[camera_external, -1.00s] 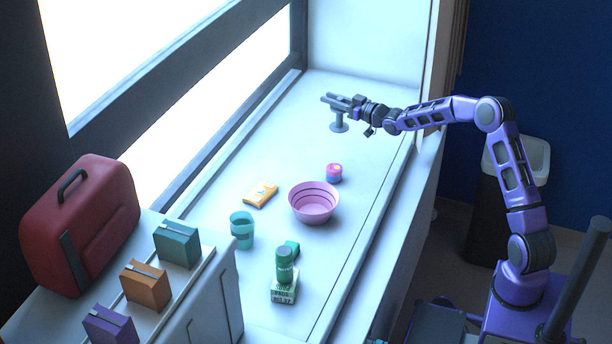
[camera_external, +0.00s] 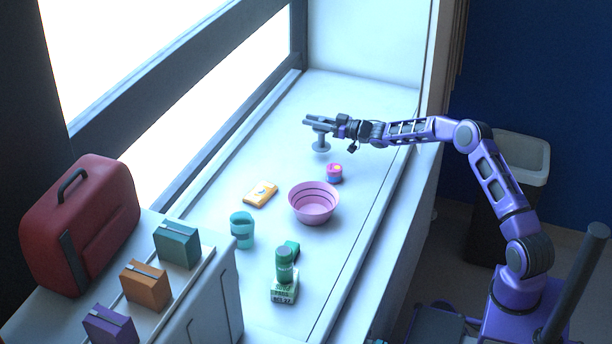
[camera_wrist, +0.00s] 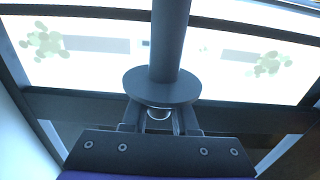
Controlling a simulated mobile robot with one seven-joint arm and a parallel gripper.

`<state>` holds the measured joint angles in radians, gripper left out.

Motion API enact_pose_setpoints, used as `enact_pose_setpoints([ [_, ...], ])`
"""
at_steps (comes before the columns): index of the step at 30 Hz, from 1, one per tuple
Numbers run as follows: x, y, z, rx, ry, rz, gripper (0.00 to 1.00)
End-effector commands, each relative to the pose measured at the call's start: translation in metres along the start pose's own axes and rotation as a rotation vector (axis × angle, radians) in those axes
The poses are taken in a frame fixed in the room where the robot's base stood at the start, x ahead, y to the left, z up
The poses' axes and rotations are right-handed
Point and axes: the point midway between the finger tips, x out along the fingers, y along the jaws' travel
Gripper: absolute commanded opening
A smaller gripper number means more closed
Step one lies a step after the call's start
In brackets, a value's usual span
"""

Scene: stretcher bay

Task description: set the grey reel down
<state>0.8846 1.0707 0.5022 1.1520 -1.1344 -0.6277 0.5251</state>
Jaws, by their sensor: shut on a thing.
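The grey reel (camera_external: 321,147) has a slim stem and a round flange at its lower end. My gripper (camera_external: 318,122) is shut on its upper part and holds it upright over the far part of the white counter (camera_external: 265,135). I cannot tell from the outside view how high the flange is above the counter. In the wrist view the reel (camera_wrist: 162,86) shows as a dark disc with a thick stem between the jaws of my gripper (camera_wrist: 158,118).
A pink and blue jar (camera_external: 334,173) stands close in front of the reel. The counter left of the reel is clear.

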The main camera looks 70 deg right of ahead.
Motion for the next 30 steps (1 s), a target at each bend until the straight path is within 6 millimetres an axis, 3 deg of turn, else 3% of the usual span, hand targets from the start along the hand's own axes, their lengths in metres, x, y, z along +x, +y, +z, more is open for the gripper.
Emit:
enact_pose_setpoints([
  [7, 0.000, 0.000, 0.033, 0.003, 0.000, 0.001, 0.00],
  [19, 0.000, 0.000, 0.039, 0.000, 0.000, 0.001, 0.00],
  [20, 0.000, 0.000, 0.037, 0.001, 0.000, 0.001, 0.32],
  [24, 0.000, 0.000, 0.037, 0.001, 0.000, 0.001, 0.57],
  [30, 0.000, 0.000, 0.037, 0.001, 0.000, 0.001, 0.57],
])
